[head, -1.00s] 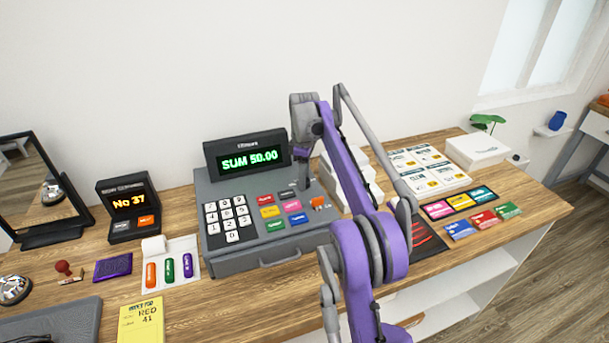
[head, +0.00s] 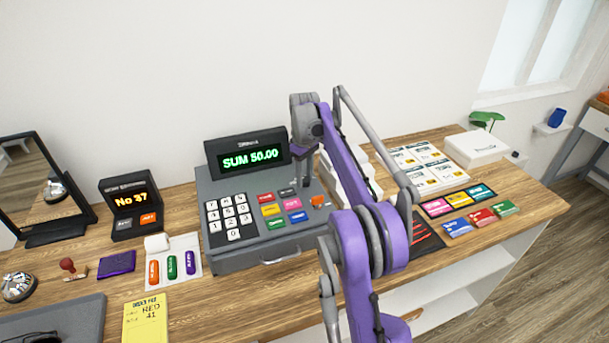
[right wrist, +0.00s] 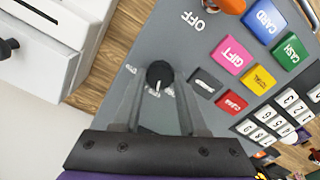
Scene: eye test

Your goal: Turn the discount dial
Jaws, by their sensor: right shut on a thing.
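The grey cash register (head: 212,262) stands on the wooden counter, and its display (head: 249,159) reads "SUM 50.00". The discount dial is a small round black knob (right wrist: 159,72) on the register's grey top, with a light pointer mark and small white labels around it, too small to read. My right gripper (head: 305,184) reaches down to the register's right rear part. In the right wrist view its two grey fingers are shut on the dial from both sides. My left gripper is not in view.
Coloured keys (right wrist: 229,53) and an orange knob (head: 318,201) sit close to the dial. A white stepped object (head: 360,186) stands just right of the register. A number display (head: 130,203) stands to the left. Cards (head: 457,226) lie on the counter at right.

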